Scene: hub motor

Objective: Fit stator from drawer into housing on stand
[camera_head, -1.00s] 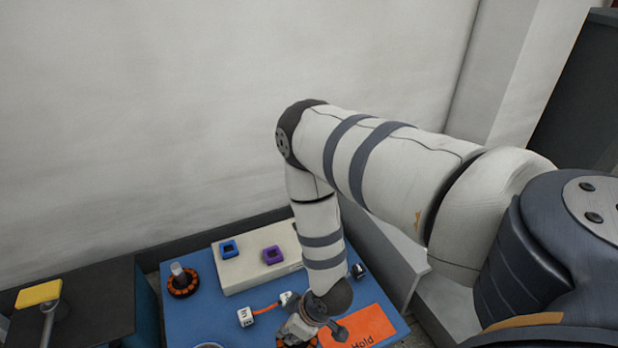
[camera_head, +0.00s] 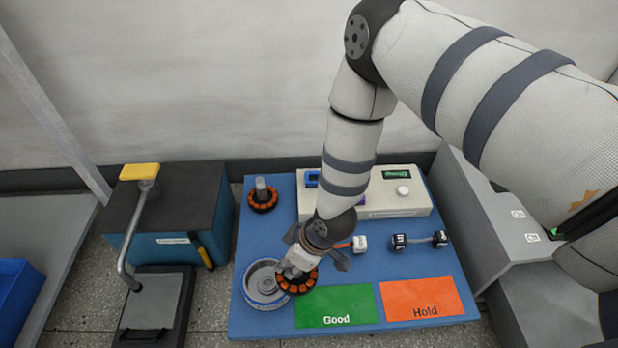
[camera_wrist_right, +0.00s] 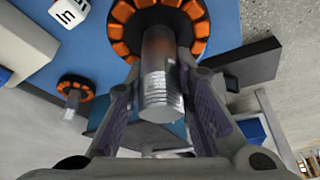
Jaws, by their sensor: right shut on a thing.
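My right gripper (camera_head: 292,271) is shut on the shaft of a stator (camera_head: 300,287), a dark ring with orange coils. In the right wrist view the fingers close around the metal shaft (camera_wrist_right: 160,85), and the orange coils (camera_wrist_right: 122,22) lie beyond it. The round silver housing (camera_head: 262,300) sits at the left front of the blue board. The held stator overlaps its right edge in the head view; I cannot tell the height between them. A second stator (camera_head: 263,202) stands at the back left of the board. My left gripper is not in view.
The blue board (camera_head: 450,262) carries a green Good mat (camera_head: 335,303), an orange Hold mat (camera_head: 422,296), a cream tester (camera_head: 420,202) and connector blocks. A press-like fixture with a yellow handle (camera_head: 139,172) stands left. A grey cabinet (camera_head: 500,225) is at the right.

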